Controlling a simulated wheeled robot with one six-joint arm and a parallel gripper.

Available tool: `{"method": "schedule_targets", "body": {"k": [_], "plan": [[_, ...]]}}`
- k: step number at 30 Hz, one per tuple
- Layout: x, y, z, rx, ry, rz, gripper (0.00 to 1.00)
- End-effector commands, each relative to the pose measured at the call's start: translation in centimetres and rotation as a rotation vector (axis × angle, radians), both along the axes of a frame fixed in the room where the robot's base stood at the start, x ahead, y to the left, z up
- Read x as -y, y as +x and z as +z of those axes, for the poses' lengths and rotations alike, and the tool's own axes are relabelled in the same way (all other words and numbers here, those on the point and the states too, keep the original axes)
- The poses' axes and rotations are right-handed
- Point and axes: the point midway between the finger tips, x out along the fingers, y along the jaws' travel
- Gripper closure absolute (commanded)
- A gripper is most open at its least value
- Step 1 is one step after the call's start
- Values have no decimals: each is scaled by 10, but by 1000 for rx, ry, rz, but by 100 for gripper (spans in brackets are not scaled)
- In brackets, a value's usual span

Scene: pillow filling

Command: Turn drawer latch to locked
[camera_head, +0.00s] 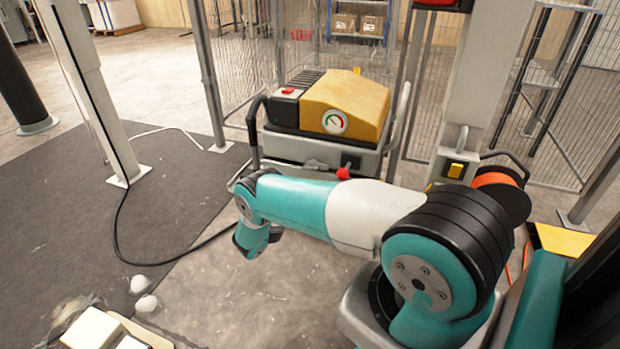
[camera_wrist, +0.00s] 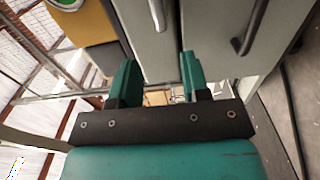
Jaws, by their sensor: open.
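In the head view a grey cart front carries a small grey lever fitting (camera_head: 316,164) and a red knob (camera_head: 343,173) beside a dark block. I cannot tell for certain which part is the drawer latch or how it is turned. My gripper (camera_wrist: 158,62) shows in the wrist view with two teal fingers apart and nothing between them. Beyond its fingertips are a grey panel (camera_wrist: 215,55), a pale handle (camera_wrist: 157,13) and a dark bar handle (camera_wrist: 253,25). No contact is visible. In the head view my arm reaches left across the cart front; the fingers are not visible there.
A yellow machine with a gauge (camera_head: 352,103) sits on the cart. A pale post (camera_head: 476,80) with a yellow switch (camera_head: 456,170) stands right, beside a hose reel (camera_head: 497,182). Wire fencing (camera_head: 262,55) stands behind. White lumps (camera_head: 143,293) lie front left; a dark mat (camera_head: 70,210) covers the left floor.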

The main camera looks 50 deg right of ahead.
Motion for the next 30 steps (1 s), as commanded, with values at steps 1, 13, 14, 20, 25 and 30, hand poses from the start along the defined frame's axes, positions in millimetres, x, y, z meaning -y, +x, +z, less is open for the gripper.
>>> {"method": "schedule_targets", "body": {"k": [1,13,14,20,25,30], "plan": [[3,1,-8,0,0,-1,57],[27,10,-7,1,3,-1,57],[28,11,-7,1,2,-1,57],[40,13,-6,2,1,-1,57],[78,29,-3,6,2,-5,57],[104,40,-2,3,2,-3,57]]}}
